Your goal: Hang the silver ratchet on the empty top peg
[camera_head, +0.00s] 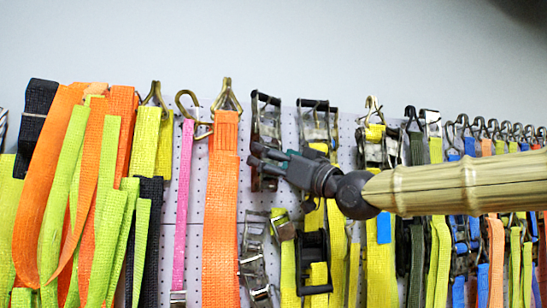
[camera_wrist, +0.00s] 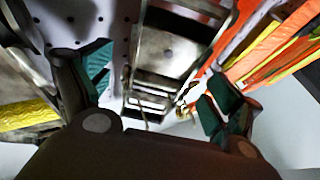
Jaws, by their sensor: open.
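My gripper (camera_head: 258,160) is open, its fingers pointing left in front of the pegboard in the head view. It overlaps the lower part of a metal ratchet with dark handles (camera_head: 265,118) hanging in the top row. In the wrist view a silver-grey metal ratchet (camera_wrist: 168,52) shows between and beyond the two teal-padded fingers; I cannot tell whether they touch it. Another silver ratchet (camera_head: 254,262) hangs lower, below my gripper. A further metal ratchet (camera_head: 316,122) hangs in the top row to the right. I cannot make out an empty top peg.
Orange (camera_head: 221,215), pink (camera_head: 183,200) and yellow straps hang left of my gripper. Yellow straps and a black ratchet (camera_head: 313,262) hang below right. More hooks and straps fill the wall to the right, partly behind my arm. The grey wall above the pegboard is clear.

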